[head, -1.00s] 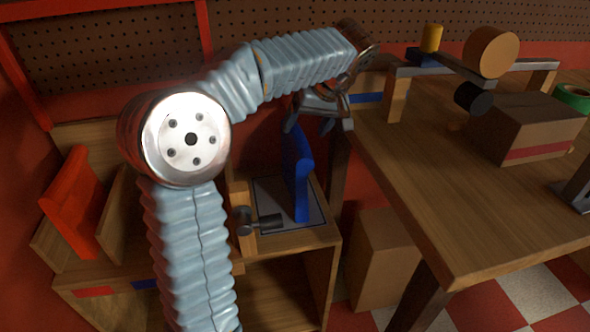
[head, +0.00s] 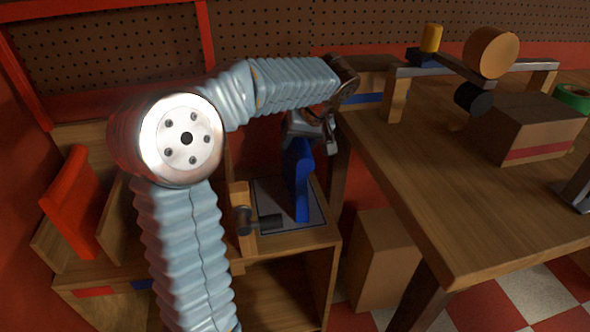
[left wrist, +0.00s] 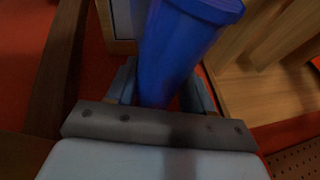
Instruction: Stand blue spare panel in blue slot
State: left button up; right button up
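The blue spare panel (head: 301,180) stands upright on a grey pad (head: 262,196) on a wooden stand. My left gripper (head: 310,136) is over the panel's top edge, pointing down. In the left wrist view the panel (left wrist: 178,50) rises between the two fingers, which look open around it. Whether either finger touches it is hard to tell. A blue mark (head: 143,284) shows on the front of the wooden rack at left, beside a red mark (head: 93,291). The slot behind the blue mark is mostly hidden by my left arm.
A red panel (head: 72,203) leans in the rack at left. A wooden post with a dark knob (head: 243,220) stands beside the pad. The wooden table (head: 450,200) at right bears a cardboard box (head: 525,130) and a raised beam. Another box (head: 375,260) sits below it.

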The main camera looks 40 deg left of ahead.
pick_arm(q)
grip_shut()
jog(key=shift+r, duration=0.1)
